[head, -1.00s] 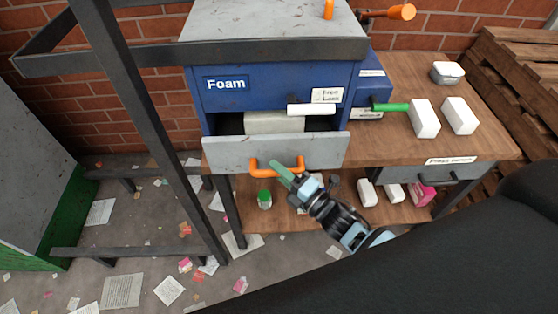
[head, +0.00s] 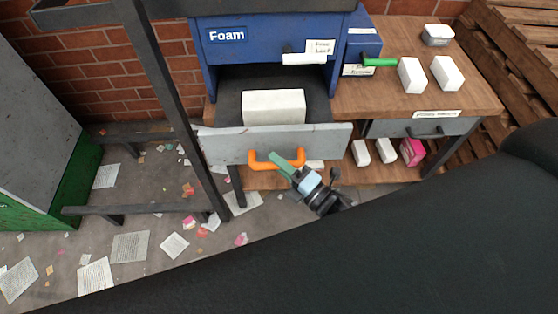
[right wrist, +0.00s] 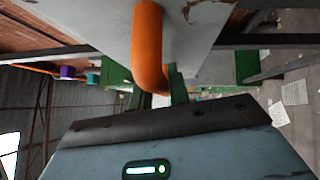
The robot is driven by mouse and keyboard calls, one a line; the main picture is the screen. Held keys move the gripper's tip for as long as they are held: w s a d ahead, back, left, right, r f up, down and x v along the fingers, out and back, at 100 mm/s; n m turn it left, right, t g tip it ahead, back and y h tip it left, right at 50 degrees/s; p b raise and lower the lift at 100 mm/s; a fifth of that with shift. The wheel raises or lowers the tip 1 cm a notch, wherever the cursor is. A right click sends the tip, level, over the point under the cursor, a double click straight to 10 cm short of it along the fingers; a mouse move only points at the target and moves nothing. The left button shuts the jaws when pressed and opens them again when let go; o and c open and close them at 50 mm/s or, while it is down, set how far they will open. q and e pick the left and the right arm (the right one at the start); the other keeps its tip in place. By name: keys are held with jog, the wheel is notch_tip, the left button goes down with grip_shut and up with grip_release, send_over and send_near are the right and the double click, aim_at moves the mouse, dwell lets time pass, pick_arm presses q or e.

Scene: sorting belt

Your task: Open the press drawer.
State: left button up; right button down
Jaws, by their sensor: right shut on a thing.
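The press drawer (head: 226,148) under the blue Foam press (head: 265,45) stands pulled well out, with its grey front towards me. A white block (head: 273,106) lies inside it. The orange handle (head: 262,163) is on the drawer front, and it also shows large in the right wrist view (right wrist: 148,45). My right gripper (head: 283,161) is shut on the orange handle near its right part. Its green fingers (right wrist: 161,98) are partly hidden behind the handle in the right wrist view. My left gripper is not in view.
A wooden bench (head: 385,97) at right holds white blocks, a small tin (head: 438,35) and a green lever (head: 379,62). A second grey drawer (head: 425,127) is under the bench. A dark metal frame (head: 165,100) stands close on the left. Papers litter the floor.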

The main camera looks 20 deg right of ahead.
jog(key=c, duration=1.3)
grip_release()
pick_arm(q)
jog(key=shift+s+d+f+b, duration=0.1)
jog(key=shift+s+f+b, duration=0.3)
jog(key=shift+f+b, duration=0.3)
pick_arm(e)
jog(key=v, duration=0.8)
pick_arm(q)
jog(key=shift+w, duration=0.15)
pick_arm(e)
jog(key=shift+w, duration=0.1)
